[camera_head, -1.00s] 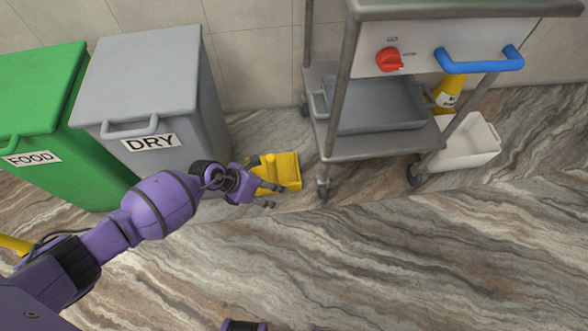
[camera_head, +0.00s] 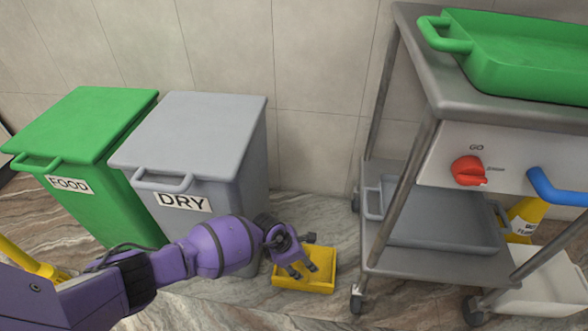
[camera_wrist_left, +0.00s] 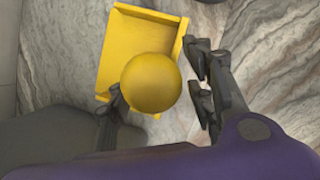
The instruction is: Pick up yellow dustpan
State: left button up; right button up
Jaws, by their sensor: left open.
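The yellow dustpan (camera_head: 305,283) lies on the marble floor between the grey DRY bin and the metal cart. My left gripper (camera_head: 305,270) is open above it and hides part of its near-left side. In the left wrist view the dustpan (camera_wrist_left: 135,45) fills the upper middle, and its round yellow handle end (camera_wrist_left: 151,83) points up toward the camera. The open fingers of my left gripper (camera_wrist_left: 158,98) stand on both sides of this round end. I cannot tell whether they touch it. My right gripper is not in view.
The grey DRY bin (camera_head: 195,130) and green FOOD bin (camera_head: 85,125) stand left. The metal cart (camera_head: 440,265) at right carries a green tray (camera_head: 530,55) on top and a grey tray (camera_head: 440,225) below. A white tub (camera_head: 545,285) stands under it.

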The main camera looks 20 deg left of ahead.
pick_arm(q)
jog(key=shift+w+d+f, duration=0.4)
jog(key=shift+w+f, duration=0.1)
jog(key=shift+f, duration=0.1)
grip_shut()
